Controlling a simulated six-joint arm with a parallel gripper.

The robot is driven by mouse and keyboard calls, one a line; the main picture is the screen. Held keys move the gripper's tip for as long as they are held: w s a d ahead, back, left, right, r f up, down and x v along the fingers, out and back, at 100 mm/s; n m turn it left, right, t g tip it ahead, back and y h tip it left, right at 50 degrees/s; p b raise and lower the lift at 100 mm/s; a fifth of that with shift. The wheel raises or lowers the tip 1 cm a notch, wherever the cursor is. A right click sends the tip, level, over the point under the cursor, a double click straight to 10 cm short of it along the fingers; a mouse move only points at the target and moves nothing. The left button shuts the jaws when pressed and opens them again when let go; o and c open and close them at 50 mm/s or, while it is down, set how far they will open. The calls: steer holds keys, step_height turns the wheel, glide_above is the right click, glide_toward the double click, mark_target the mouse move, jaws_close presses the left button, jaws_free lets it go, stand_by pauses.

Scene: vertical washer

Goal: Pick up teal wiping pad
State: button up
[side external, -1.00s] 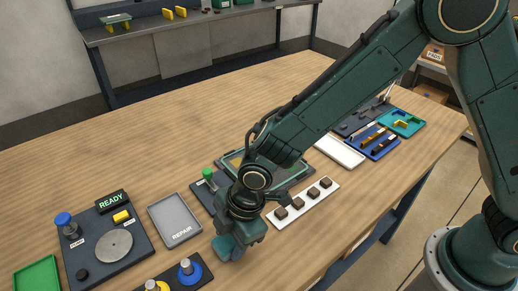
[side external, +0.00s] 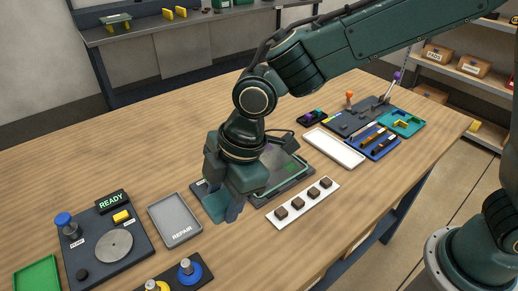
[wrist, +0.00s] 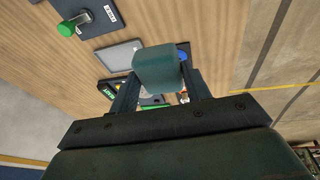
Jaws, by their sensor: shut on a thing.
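The teal wiping pad (wrist: 157,67) is a rounded teal block. In the wrist view it sits between the two dark fingers of my gripper (wrist: 160,88), which is shut on it. In the side external view my gripper (side external: 226,204) points down and is raised above the table, right of the grey REPAIR tray. There the pad is hard to tell from my teal gripper parts.
The REPAIR tray (side external: 174,220), the READY station (side external: 108,243) and a green tray (side external: 38,276) are at the left. A white strip with several brown blocks (side external: 303,203), a framed panel (side external: 290,176) and a white tray (side external: 334,147) are at the right.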

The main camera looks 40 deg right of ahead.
mark_target(226, 197)
step_height(226, 197, up, 7)
steer(key=shift+f, duration=0.1)
stand_by(0.6)
steer(key=o, duration=0.3)
steer(key=shift+c, duration=1.2)
steer(key=shift+w+d+f, duration=0.1)
steer(key=shift+w+d, duration=0.05)
steer(key=shift+d, duration=0.05)
steer(key=w+d+f, duration=0.3)
steer(key=d, duration=0.4)
steer(key=w+d+f, duration=0.3)
steer(key=d, duration=0.5)
steer(key=w+d+f, duration=0.2)
steer(key=d+f, duration=0.2)
steer(key=d, duration=0.3)
steer(key=shift+w+d, duration=0.25)
steer(key=shift+w, duration=0.15)
